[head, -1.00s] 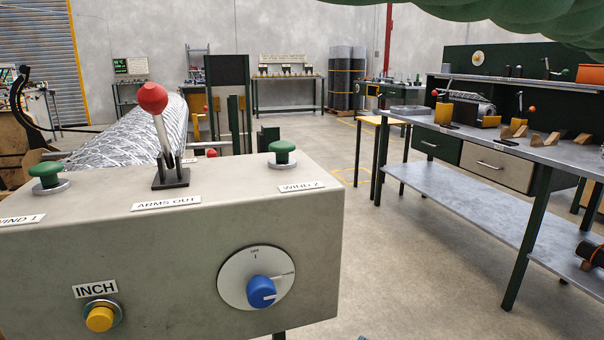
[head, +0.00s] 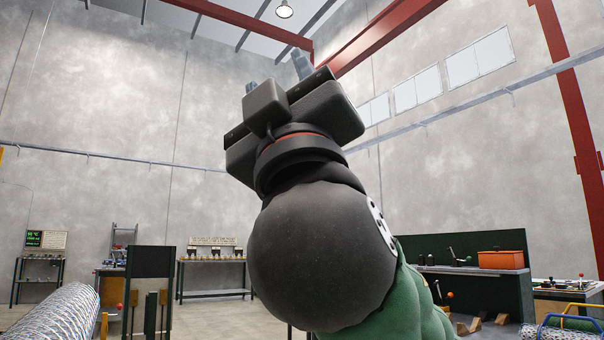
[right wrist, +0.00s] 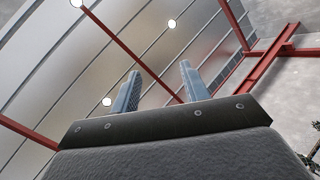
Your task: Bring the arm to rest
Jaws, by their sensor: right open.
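My right arm rises from the lower right in the head view, in a green sleeve with a dark wrist. My right gripper (head: 276,76) is raised high in front of the wall, pointing up and away. In the right wrist view its two blue-grey fingers (right wrist: 157,92) stand apart with nothing between them, against the ceiling. The gripper is open and touches nothing. My left gripper is not in view.
A roll of wire mesh (head: 58,312) lies at the lower left. A workbench with an orange bin (head: 501,260) stands at the right, partly hidden by my arm. A back table (head: 212,260) stands by the far wall. The air around the gripper is clear.

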